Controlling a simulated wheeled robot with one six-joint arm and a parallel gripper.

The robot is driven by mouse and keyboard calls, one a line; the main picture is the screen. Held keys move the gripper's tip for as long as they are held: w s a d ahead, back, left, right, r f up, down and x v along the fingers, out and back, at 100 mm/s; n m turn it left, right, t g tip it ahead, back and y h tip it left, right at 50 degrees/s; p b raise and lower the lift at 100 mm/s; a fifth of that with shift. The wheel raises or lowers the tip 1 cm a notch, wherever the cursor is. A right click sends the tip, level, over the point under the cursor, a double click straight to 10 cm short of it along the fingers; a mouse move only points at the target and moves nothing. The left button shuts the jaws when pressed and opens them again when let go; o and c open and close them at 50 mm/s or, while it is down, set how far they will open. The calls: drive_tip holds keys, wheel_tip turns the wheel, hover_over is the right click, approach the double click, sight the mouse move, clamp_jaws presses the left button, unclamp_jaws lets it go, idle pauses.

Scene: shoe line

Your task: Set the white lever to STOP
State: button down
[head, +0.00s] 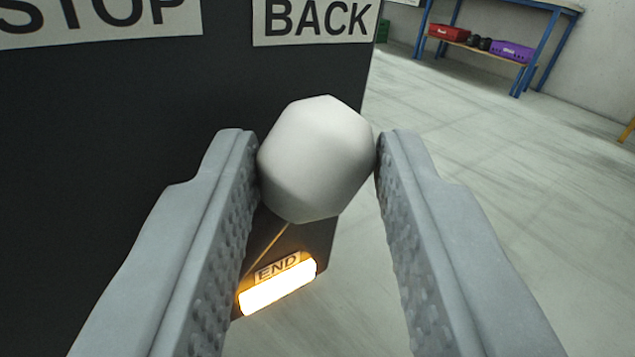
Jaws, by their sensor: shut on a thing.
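The white lever's knob (316,160) is a faceted ball in the middle of the head view. My gripper (317,155) is shut on the knob, with one grey ridged finger on its left and one on its right. The knob stands in front of a dark panel (120,170), below the BACK label (316,20). The STOP label (98,18) is at the upper left of the panel, partly cut off by the frame. Most of the lever's shaft is hidden behind the knob and the fingers.
A lit orange-white lamp (278,287) with an END label (277,268) sits low on the panel. A blue-framed table (525,50) with a red bin (449,33) and a purple bin (512,51) stands at the back right. The pale floor (500,170) at right is clear.

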drive_tip(key=shift+s+a+r+n+t+y, duration=0.1)
drive_tip(key=shift+s+a+n+t+y, duration=0.45)
drive_tip(key=shift+n, duration=0.7)
drive_tip(key=shift+s+a+r+n+t+y, duration=0.1)
drive_tip(key=shift+s+a+n+t+y, duration=0.25)
drive_tip(key=shift+a+n+t, duration=0.6)
drive_tip(key=shift+s+a+r+n+t+y, duration=0.15)
drive_tip(key=shift+s+n+t+y, duration=0.3)
drive_tip(key=shift+n, duration=1.05)
drive_tip(key=shift+w+f, duration=0.1)
drive_tip(key=c, duration=1)
unclamp_jaws()
drive_tip(key=v, duration=1.7)
